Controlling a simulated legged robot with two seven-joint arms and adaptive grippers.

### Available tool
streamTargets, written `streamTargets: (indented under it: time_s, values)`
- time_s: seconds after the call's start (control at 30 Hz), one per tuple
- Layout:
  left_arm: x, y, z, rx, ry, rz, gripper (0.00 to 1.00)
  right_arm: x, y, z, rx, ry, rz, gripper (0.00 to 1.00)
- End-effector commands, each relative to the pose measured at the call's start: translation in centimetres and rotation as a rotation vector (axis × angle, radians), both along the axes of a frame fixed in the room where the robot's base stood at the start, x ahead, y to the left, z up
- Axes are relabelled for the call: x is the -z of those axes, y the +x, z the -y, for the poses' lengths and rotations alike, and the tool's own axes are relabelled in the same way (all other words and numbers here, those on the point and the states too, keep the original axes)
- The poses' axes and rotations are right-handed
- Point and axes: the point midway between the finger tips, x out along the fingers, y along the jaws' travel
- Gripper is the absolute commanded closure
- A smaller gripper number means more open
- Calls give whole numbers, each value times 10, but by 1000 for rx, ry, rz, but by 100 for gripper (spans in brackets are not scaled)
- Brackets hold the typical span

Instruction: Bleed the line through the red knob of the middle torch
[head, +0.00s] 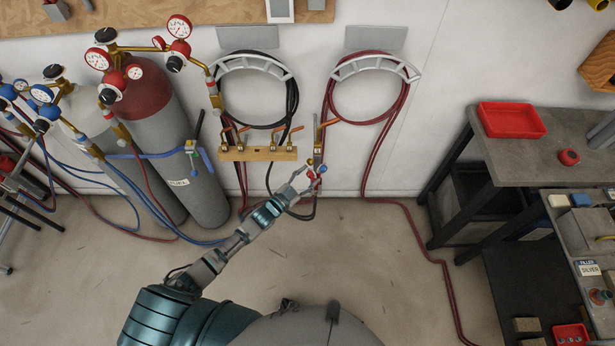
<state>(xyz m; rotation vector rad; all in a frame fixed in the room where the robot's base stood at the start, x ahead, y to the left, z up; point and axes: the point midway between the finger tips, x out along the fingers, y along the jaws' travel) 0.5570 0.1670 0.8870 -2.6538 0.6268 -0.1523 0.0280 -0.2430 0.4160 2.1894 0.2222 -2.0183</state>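A wooden torch rack (258,154) is on the wall with brass torch parts at its left (226,133) and right (289,136); their copper tips point right. Another torch (318,146) is upright just right of the rack, its tip bent right. A red knob (311,175) and a blue knob (323,168) show at its lower end. My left gripper (308,180) is at this lower end, its fingers beside or around it; the small view does not show whether they are closed. I cannot tell which torch counts as the middle one. My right gripper is not in view.
Gas cylinders (152,112) with gauges stand at the left, with hoses trailing on the floor. A black hose coil (292,98) and a red hose coil (407,98) hang on the wall. A workbench (536,150) with a red tray (511,120) stands right. Open floor lies between.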

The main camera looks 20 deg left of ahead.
Motion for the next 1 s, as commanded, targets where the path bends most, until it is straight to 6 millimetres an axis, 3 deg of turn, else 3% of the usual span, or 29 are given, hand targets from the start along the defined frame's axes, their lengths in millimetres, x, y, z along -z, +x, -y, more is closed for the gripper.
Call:
streamTargets:
  time_s: [0.27, 0.7, 1.0]
  values:
    - [0, -4, -2, 0, -1, 0, 48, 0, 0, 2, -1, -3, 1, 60]
    - [3, -82, -41, 1, 0, -4, 48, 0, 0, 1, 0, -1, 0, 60]
    - [3, -106, -54, 0, -1, -2, 48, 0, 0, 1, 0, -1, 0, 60]
